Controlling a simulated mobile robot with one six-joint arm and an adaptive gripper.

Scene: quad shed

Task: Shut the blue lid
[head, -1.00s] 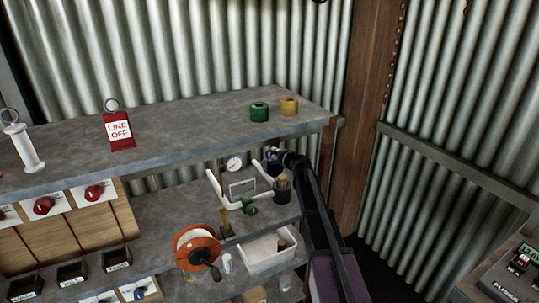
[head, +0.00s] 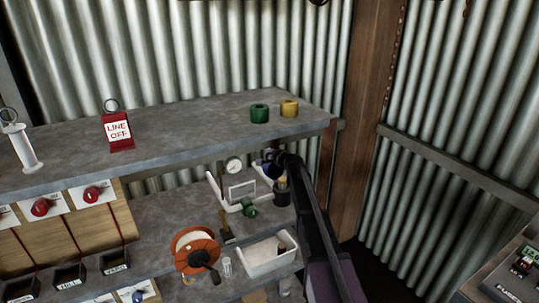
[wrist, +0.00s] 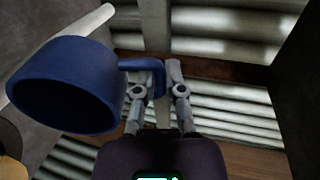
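The blue lid (wrist: 65,85) fills the left of the wrist view as a round, hollow blue cap with a handle-like tab on its right. My gripper (wrist: 161,72) has its two fingers close on either side of this tab and appears to be holding it. In the head view, my gripper (head: 275,158) is at the right end of the middle shelf, below the top shelf, with a small blue patch of the lid (head: 268,169) beside it. My arm partly hides the lid there, so its exact angle cannot be told.
White pipework with a round gauge (head: 233,166) and green valve (head: 248,207) stands left of my gripper. A dark pot (head: 281,191) is just below it. An orange reel (head: 194,250) and white bin (head: 268,255) are nearer. The top shelf (head: 200,135) overhangs; a wooden post (head: 357,130) stands right.

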